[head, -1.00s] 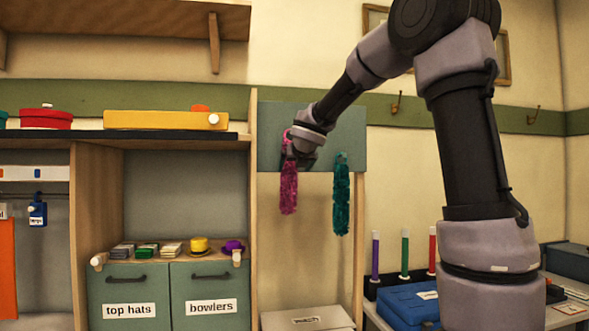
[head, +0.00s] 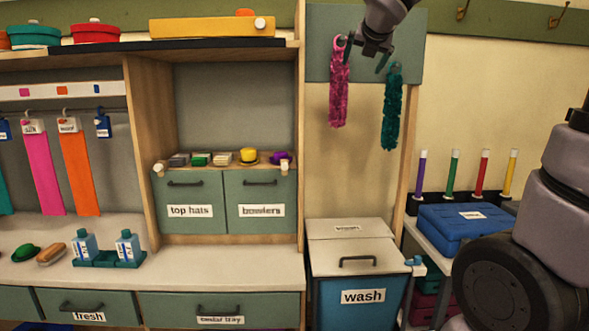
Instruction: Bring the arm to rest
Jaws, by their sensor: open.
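My gripper (head: 374,56) is at the top of the head view, in front of the green peg board (head: 413,30). Its fingers point down and are open, with nothing between them. A pink fluffy boa (head: 339,90) hangs from the board just left of my gripper. A teal fluffy boa (head: 392,112) hangs just right of and below it. The fingers look close to both boas; I cannot tell whether they touch.
A wash bin (head: 330,293) with a closed lid stands below the board. Left are a shelf unit with top hats (head: 190,190) and bowlers (head: 259,190) drawers, and a counter (head: 200,268). A blue case (head: 468,225) and several upright coloured sticks are at the right.

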